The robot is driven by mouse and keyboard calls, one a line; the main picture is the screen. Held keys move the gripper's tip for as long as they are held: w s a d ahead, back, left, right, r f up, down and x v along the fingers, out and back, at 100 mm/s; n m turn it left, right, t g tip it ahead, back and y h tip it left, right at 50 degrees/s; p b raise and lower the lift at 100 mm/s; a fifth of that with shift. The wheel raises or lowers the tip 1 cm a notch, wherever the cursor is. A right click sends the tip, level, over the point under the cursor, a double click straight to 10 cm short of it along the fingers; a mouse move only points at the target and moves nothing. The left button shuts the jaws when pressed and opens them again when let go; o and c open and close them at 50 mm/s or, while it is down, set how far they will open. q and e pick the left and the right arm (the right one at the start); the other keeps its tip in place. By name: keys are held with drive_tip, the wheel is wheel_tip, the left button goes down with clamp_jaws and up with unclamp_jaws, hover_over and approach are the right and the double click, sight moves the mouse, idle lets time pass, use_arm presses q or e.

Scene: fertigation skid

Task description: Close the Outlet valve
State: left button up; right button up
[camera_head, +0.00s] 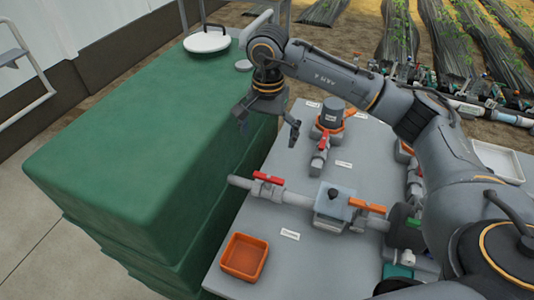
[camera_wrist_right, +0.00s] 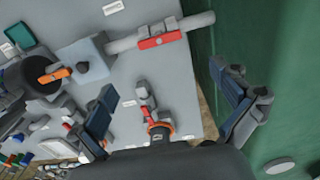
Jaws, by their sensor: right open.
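Several lever valves sit on the grey skid panel; their labels are too small to read, so I cannot tell which is the Outlet valve. One red lever (camera_head: 268,178) lies along the horizontal pipe near its left end; it shows in the right wrist view (camera_wrist_right: 160,40). Another red lever (camera_head: 322,146) is on the short pipe below the grey pump-like body (camera_head: 332,115). An orange lever (camera_head: 367,206) lies along the horizontal pipe further right. My right gripper (camera_head: 268,128) is open and empty, above the panel's far left edge, apart from the levers; both fingers show in the wrist view (camera_wrist_right: 163,85).
A large green covered block (camera_head: 130,150) stands left of the panel, with a white round lid (camera_head: 207,40) on top. An orange tray (camera_head: 244,257) sits at the panel's near left. A white tray (camera_head: 497,160) is at right. My right arm covers the panel's right side.

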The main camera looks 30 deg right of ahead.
sight(269, 177)
wheel_tip(269, 177, down, 12)
drive_tip(key=p, duration=0.3)
drive_tip(key=shift+d+f, duration=0.1)
drive_tip(key=shift+f, duration=0.4)
drive_tip(key=shift+s+f, duration=0.1)
drive_tip(key=shift+f, duration=0.3)
use_arm(q)
drive_tip(key=s+r, duration=0.2)
drive_tip(key=r, duration=0.1)
drive_tip(key=shift+s+a+r, duration=0.1)
drive_tip(key=shift+s+a, duration=0.15)
drive_tip(key=shift+s, duration=0.15)
use_arm(e)
drive_tip(key=c, duration=1)
